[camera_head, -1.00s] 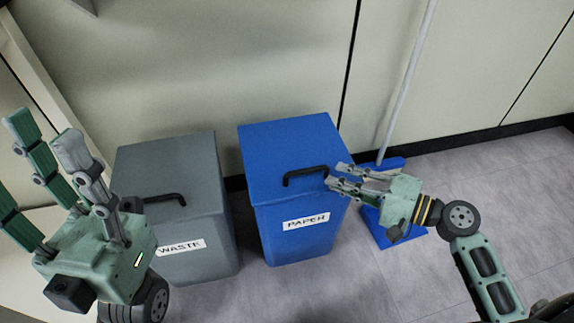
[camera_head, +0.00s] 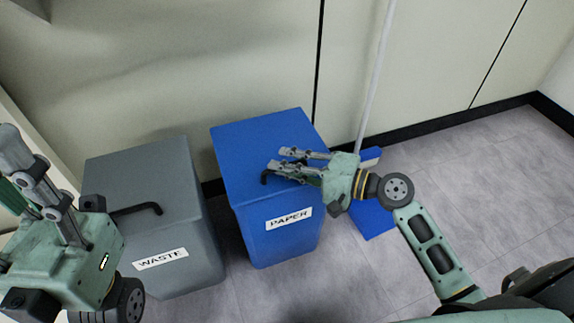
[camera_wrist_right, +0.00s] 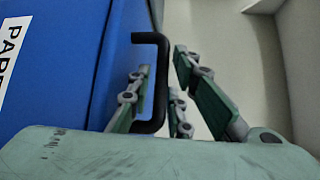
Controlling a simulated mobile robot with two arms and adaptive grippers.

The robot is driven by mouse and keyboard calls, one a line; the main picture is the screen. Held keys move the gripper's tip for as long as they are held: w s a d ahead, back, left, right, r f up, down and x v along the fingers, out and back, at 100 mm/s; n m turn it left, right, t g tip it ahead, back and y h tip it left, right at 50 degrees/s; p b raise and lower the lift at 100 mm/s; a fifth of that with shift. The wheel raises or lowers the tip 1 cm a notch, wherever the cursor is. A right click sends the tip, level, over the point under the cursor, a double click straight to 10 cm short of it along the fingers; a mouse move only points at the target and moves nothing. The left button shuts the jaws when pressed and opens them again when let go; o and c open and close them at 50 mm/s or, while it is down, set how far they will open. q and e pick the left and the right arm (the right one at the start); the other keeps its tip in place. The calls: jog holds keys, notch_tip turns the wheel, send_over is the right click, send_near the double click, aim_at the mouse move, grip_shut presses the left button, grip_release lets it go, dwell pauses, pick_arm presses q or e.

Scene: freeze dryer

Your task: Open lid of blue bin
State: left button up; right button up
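The blue bin (camera_head: 277,232), labelled PAPER, stands on the floor with its lid (camera_head: 255,132) closed. A black bar handle (camera_head: 265,176) sits at the front of the lid and is partly hidden by my right gripper. My right gripper (camera_head: 283,160) is at the handle, with its fingers apart. In the right wrist view the handle (camera_wrist_right: 161,85) lies between the spread fingers (camera_wrist_right: 175,90); I cannot tell if they touch it. My left gripper (camera_head: 14,165) is open, partly cut off at the left edge, in front of the grey bin.
A grey bin (camera_head: 196,258) labelled WASTE stands left of the blue bin, its lid closed. A pole (camera_head: 375,75) with a blue base (camera_head: 372,219) stands to the right of the blue bin. A wall is close behind. The floor at right is clear.

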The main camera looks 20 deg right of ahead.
jog(key=shift+c, duration=0.5)
grip_shut()
jog(key=shift+r+p, duration=0.15)
jog(key=shift+p, duration=0.25)
